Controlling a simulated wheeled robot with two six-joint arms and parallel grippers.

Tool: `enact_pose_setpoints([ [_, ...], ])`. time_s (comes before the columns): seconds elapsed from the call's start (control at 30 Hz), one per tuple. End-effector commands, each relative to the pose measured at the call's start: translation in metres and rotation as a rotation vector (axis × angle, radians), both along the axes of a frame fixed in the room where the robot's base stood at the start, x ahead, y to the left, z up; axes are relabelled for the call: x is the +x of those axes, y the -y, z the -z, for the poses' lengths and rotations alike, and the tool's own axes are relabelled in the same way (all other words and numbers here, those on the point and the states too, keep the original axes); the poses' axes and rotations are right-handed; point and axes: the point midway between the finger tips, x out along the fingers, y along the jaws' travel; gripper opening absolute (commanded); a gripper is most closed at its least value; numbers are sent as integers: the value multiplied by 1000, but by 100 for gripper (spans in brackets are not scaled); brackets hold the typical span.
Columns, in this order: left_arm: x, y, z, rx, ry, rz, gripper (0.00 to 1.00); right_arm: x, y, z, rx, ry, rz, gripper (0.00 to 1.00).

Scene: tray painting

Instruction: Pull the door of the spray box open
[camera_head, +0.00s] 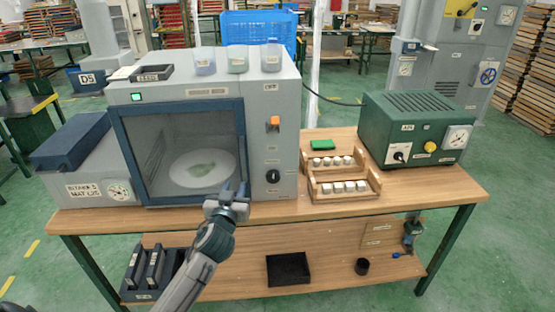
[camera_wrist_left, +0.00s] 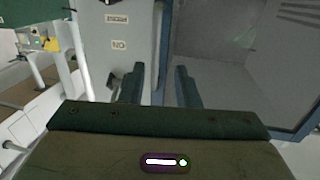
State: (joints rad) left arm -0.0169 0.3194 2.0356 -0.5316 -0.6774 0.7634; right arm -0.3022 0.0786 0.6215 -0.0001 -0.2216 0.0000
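The grey spray box (camera_head: 258,115) stands on the left half of the bench. Its door (camera_head: 241,130) has a dark blue frame and a clear window, and looks closed. Through the window a round pale plate with a green patch shows. My left gripper (camera_head: 233,191) is at the lower right corner of the door, by its right edge. In the left wrist view the gripper (camera_wrist_left: 160,85) is open, its two dark fingers apart. The blue door edge (camera_wrist_left: 164,40) shows between them; I cannot tell whether they touch it. The handle is not clearly visible. My right gripper is out of view.
An orange switch (camera_head: 274,121) and a black knob are on the panel right of the door. A grey unit (camera_head: 85,187) adjoins the box at left. A wooden rack (camera_head: 325,193) and a green machine (camera_head: 415,115) stand to the right. Bare bench lies along the front.

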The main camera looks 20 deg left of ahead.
Motion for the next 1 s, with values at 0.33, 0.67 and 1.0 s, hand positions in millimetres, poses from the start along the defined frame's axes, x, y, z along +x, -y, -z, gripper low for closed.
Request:
enact_pose_setpoints([
  [0.33,24,-8,-30,-4,49,-5,29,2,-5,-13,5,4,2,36],
  [0.67,79,-28,-28,-4,47,-3,29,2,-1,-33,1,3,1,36],
  [1.0,98,-35,-25,-3,47,-2,29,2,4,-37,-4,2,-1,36],
])
